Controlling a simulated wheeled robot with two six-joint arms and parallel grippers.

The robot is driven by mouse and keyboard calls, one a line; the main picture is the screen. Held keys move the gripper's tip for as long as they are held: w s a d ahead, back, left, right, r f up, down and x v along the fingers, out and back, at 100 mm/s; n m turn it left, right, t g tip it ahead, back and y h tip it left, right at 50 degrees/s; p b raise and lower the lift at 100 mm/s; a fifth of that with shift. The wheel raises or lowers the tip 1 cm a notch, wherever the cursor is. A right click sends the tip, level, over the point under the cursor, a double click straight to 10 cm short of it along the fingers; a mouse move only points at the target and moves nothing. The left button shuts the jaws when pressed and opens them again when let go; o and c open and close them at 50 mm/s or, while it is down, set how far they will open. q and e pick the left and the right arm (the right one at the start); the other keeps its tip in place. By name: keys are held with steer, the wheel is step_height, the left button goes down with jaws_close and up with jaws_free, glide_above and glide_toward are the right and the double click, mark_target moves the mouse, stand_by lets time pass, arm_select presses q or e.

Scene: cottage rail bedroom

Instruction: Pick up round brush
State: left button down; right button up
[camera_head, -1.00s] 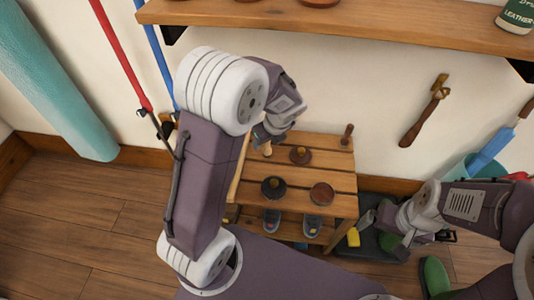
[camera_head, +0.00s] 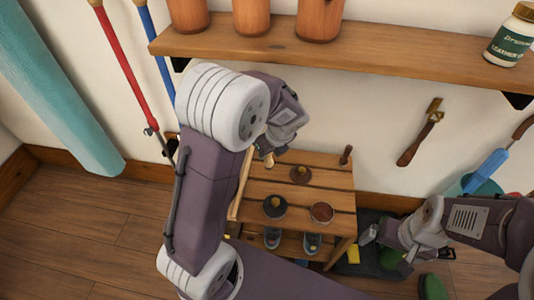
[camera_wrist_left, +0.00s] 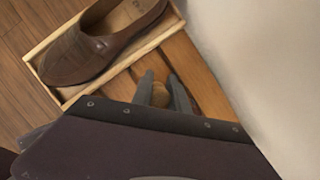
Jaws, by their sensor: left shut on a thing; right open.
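In the left wrist view, my left gripper (camera_wrist_left: 160,78) is shut on a tan, round-ended wooden piece (camera_wrist_left: 160,97), probably the round brush. Only its rounded end shows between the fingers. In the head view a light wooden tip (camera_head: 269,160) shows just below my left wrist, over the slatted bench; the left fingers are mostly hidden by the arm. Whether the piece touches the bench is unclear. My right gripper (camera_head: 388,250) is open and empty, low at the right beside the bench.
The slatted bench (camera_head: 262,187) holds a knobbed brown disc (camera_head: 301,175), a dark tin (camera_head: 274,208), a reddish-brown tin (camera_head: 322,212) and an upright dark handle (camera_head: 346,155). A brown shoe (camera_wrist_left: 95,45) lies in a wooden tray (camera_wrist_left: 70,98). A wall shelf (camera_head: 400,52) hangs above.

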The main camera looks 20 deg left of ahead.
arm_select(q)
steer(key=d+r+p, duration=0.5)
steer(key=d+r, duration=0.1)
steer(key=d, duration=0.5)
steer(key=shift+d+r, duration=0.35)
steer(key=shift+r, duration=0.05)
